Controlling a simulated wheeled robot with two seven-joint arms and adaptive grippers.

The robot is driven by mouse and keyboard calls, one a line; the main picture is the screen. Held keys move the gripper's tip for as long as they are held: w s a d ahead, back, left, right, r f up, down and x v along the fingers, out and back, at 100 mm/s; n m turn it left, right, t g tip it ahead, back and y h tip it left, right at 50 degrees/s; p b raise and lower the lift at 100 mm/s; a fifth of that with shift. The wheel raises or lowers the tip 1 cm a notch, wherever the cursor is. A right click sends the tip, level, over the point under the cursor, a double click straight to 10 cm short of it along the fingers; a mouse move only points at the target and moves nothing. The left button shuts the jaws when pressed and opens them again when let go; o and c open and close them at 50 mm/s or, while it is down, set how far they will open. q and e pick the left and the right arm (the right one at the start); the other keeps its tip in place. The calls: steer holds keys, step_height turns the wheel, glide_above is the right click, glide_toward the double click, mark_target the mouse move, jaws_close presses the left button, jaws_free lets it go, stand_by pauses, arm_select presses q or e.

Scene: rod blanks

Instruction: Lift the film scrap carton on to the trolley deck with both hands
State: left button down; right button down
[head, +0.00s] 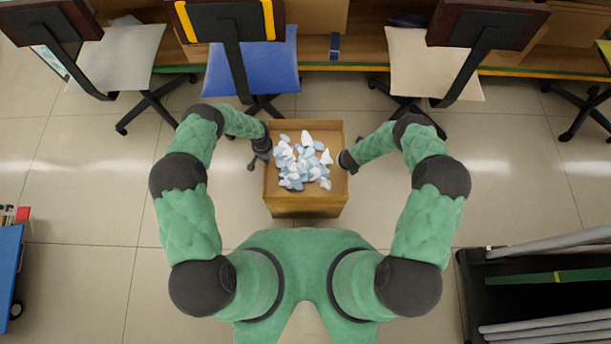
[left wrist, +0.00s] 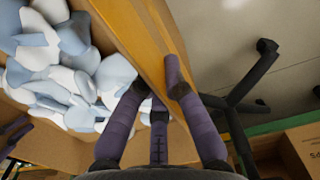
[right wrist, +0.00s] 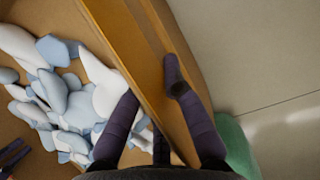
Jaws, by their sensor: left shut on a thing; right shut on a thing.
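The film scrap carton (head: 305,207) is an open brown box heaped with white and pale blue scraps (head: 303,162). It is in front of my body in the head view, and I cannot tell its height above the floor. My left gripper (head: 260,157) is shut on the carton's left wall; the left wrist view shows its fingers (left wrist: 158,88) on both sides of the wall. My right gripper (head: 347,161) is shut on the right wall, with its fingers (right wrist: 152,86) straddling it likewise. A blue deck (head: 10,258) with a wheel, seemingly the trolley, is cut off at the left edge.
Several chairs, one with a blue seat (head: 262,68), stand just beyond the carton along a bench (head: 330,66). A black rack (head: 500,290) with grey rods is at the lower right. Tiled floor lies clear between the carton and the blue deck.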

steer(key=shift+r+p, duration=2.45)
steer(key=shift+r, duration=0.15)
